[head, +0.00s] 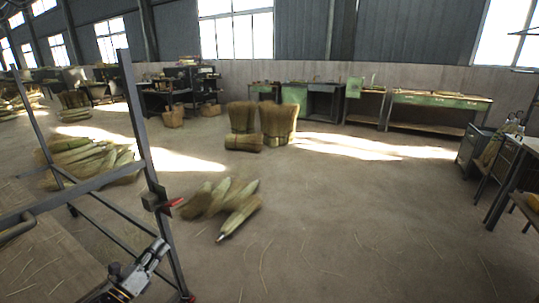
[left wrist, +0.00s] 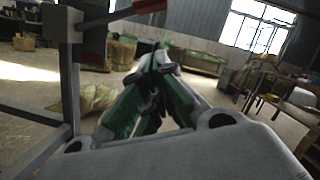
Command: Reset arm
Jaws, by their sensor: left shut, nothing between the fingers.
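My left gripper (head: 158,248) is low in the head view, left of centre, beside the dark metal frame (head: 140,120). In the left wrist view its green-sided fingers (left wrist: 155,62) meet at the tips, with nothing between them. The frame's post (left wrist: 68,75) stands to the left of the fingers there. A small clamp-like block with a red handle (head: 162,203) is fixed on the post, above the gripper in the head view. My right gripper is in neither view.
Broom-straw bundles (head: 220,198) lie on the floor beyond the frame, and more bundles (head: 85,160) lie behind it. Upright bundles (head: 278,122) stand farther back. Green workbenches (head: 440,101) line the back wall. A dark table (head: 515,165) stands at right. The middle floor is open.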

